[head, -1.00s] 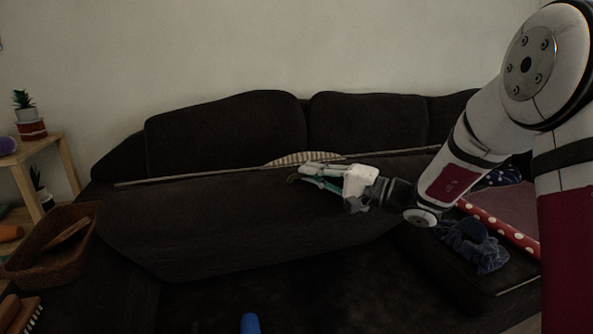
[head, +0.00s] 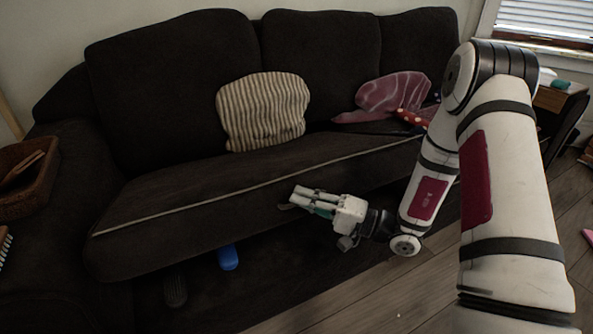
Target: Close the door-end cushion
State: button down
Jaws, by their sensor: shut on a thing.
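The dark brown seat cushion (head: 200,221) of the sofa spans the picture in the head view, with a pale piping line along it. Its front edge stands above the sofa base, with a dark gap under it at the left. My gripper (head: 300,200) is at the middle of the cushion's front side, its fingers shut on the cushion's edge. The fingertips partly hide the exact grip.
A striped pillow (head: 263,110) leans on the backrest. A pink patterned pillow (head: 392,93) lies farther right. A blue object (head: 228,258) and a dark object (head: 175,288) show below the cushion. A wicker basket (head: 25,184) stands left. Wooden floor (head: 370,295) is free in front.

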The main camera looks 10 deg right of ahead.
jog(key=s+d+f+n+y, duration=0.1)
jog(key=s+f+n, duration=0.1)
jog(key=f, duration=1)
jog(key=s+f+n+y, duration=0.2)
jog(key=s+f, duration=0.1)
jog(key=f, duration=0.8)
jog(key=shift+d+f, duration=0.35)
jog(key=shift+f, duration=0.15)
jog(key=c, duration=2)
grip_release()
jog(key=shift+w, duration=0.1)
jog(key=shift+o, duration=0.2)
jog(key=v, duration=1.2)
